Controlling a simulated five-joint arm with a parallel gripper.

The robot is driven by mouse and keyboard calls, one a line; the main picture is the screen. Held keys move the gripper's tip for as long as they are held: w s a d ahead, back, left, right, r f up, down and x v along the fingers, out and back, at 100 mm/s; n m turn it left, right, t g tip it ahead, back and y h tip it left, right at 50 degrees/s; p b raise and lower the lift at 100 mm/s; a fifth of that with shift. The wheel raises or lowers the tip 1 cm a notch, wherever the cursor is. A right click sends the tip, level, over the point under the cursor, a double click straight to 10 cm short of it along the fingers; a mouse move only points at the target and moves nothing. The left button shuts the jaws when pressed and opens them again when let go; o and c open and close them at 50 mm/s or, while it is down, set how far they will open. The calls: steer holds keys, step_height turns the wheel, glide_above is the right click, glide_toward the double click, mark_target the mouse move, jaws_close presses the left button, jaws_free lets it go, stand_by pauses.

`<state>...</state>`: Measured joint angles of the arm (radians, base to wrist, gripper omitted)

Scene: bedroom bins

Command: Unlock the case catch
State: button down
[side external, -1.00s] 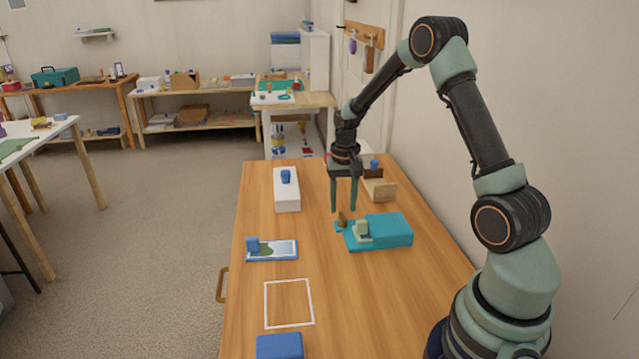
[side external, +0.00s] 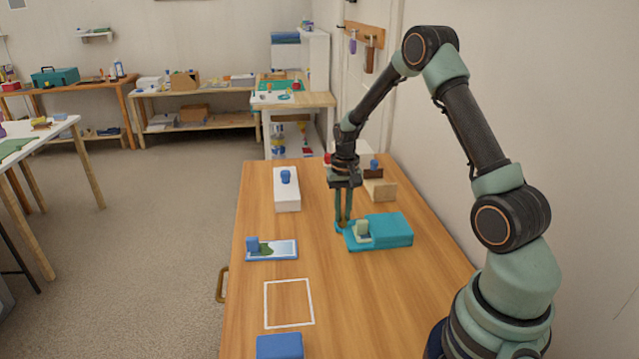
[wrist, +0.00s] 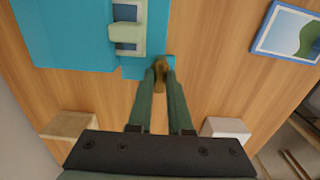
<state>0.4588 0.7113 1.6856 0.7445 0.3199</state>
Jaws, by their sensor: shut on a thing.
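The teal case (side external: 391,231) lies on the wooden table, with a pale green block-like part (side external: 361,229) on its near left part. The case also shows at the upper left of the wrist view (wrist: 75,40), with the pale part (wrist: 128,33) beside its edge. My gripper (side external: 343,223) points down at the case's left end. In the wrist view my gripper (wrist: 160,68) is shut on a small brown-gold catch (wrist: 160,76) at the case's teal edge tab. The catch is partly hidden between the fingers.
A white box with a blue knob (side external: 287,195) stands left of my gripper. A wooden block (side external: 380,190) stands behind the case. A picture board (side external: 272,250), a white outlined square (side external: 289,281) and a blue block (side external: 279,345) are nearer. Bare table lies between.

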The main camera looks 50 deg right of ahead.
steer(key=shift+n, duration=0.3)
steer(key=n, duration=0.3)
steer(key=shift+n, duration=0.3)
steer(key=n, duration=0.4)
steer(key=shift+n, duration=0.3)
steer(key=n, duration=0.4)
steer(key=shift+r+n, duration=0.1)
steer(key=shift+n, duration=2.2)
steer(key=c, duration=0.8)
jaws_free()
steer(key=shift+c, duration=0.2)
